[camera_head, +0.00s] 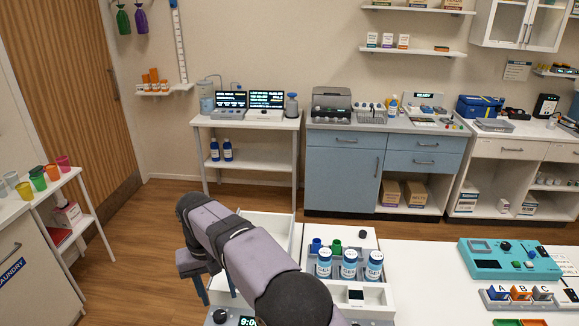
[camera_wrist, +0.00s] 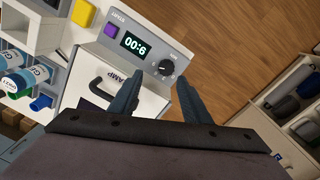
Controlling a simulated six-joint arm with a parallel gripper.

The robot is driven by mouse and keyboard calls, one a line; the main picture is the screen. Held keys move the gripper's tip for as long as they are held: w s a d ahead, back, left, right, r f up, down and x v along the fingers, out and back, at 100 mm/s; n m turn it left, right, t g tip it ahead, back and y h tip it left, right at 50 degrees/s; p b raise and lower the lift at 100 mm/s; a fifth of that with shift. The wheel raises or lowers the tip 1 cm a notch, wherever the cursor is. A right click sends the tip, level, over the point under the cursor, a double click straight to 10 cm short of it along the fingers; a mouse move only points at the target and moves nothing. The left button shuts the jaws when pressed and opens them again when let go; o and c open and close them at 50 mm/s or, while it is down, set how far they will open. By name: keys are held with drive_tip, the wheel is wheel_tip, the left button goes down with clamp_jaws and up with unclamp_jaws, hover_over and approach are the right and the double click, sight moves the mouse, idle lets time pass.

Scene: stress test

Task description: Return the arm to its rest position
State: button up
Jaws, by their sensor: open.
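My gripper (camera_wrist: 160,80) is open in the wrist view, its two dark blue-grey fingers spread apart with nothing between them. In the head view my arm reaches up and left from the bottom edge. My gripper (camera_head: 218,293) hangs down from its far end, left of the white workbench items, and the arm partly hides it. I cannot tell its height above the surface.
A teal device (camera_head: 510,262) is at the right. Coloured cups (camera_head: 38,179) stand on the left table. Wooden floor is clear beyond.

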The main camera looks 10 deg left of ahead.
drive_tip(key=s+d+r+m, duration=0.1)
drive_tip(key=s+d+m, duration=0.15)
drive_tip(key=d, duration=2.15)
drive_tip(key=s+d+f+m, duration=0.1)
drive_tip(key=s+d+f, duration=0.1)
drive_tip(key=s+d, duration=0.4)
drive_tip(key=s+d+f+m, duration=0.1)
drive_tip(key=s+d+f, duration=0.1)
drive_tip(key=s+d, duration=0.5)
drive_tip(key=shift+s+d+f+y, duration=0.3)
drive_tip(key=shift+s, duration=0.85)
drive_tip(key=shift+m, duration=0.25)
